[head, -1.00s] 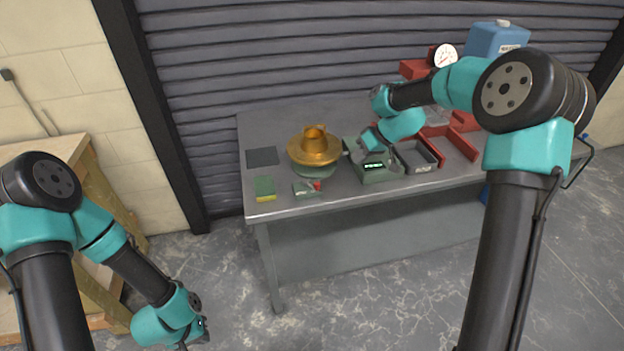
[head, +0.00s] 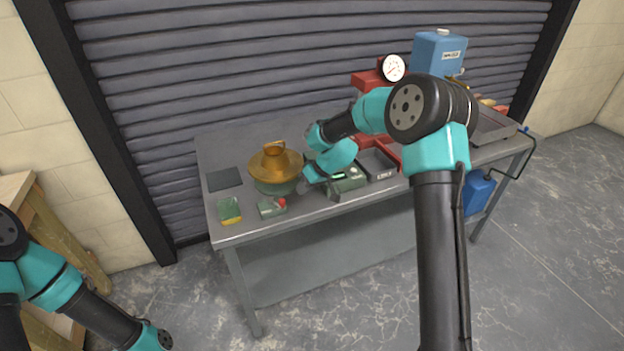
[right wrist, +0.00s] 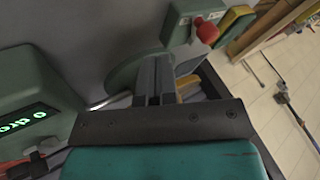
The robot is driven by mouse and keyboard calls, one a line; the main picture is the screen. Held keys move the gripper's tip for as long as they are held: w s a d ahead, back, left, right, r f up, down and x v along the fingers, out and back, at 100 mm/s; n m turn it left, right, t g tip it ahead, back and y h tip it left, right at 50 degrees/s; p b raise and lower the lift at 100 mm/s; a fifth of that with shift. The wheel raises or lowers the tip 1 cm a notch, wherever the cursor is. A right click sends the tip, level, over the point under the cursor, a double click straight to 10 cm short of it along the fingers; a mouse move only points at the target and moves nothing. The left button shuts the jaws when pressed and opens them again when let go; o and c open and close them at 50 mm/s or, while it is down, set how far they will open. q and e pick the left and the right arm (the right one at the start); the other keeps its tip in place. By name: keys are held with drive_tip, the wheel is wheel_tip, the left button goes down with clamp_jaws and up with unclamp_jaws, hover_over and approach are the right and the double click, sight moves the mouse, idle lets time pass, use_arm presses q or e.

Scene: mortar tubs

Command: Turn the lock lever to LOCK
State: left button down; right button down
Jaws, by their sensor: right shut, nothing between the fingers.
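A small green box with a red knob (head: 281,203) stands near the table's front edge. The red knob also shows in the right wrist view (right wrist: 207,31). I cannot read any LOCK marking or be sure which part is the lock lever. A thin silver rod (right wrist: 110,101) shows beside the fingers in the right wrist view. My right gripper (right wrist: 153,75) is shut and empty, between the green display unit (head: 346,181) and the round green base under a brass piece (head: 275,165). Whether it touches the rod is unclear. My left arm is at the lower left, its gripper out of frame.
A green and yellow sponge (head: 229,210) and a dark mat (head: 224,179) lie on the table's left. A grey tray (head: 377,164), red parts and a blue tank (head: 438,57) stand to the right.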

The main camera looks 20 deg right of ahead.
drive_tip(key=shift+s+a+f, duration=0.15)
drive_tip(key=shift+a, duration=0.55)
drive_tip(key=shift+s+a+f, duration=0.15)
drive_tip(key=shift+a+f, duration=0.05)
drive_tip(key=shift+a, duration=0.55)
drive_tip(key=shift+s+a+f, duration=0.15)
drive_tip(key=shift+a, duration=0.55)
drive_tip(key=shift+s, duration=0.15)
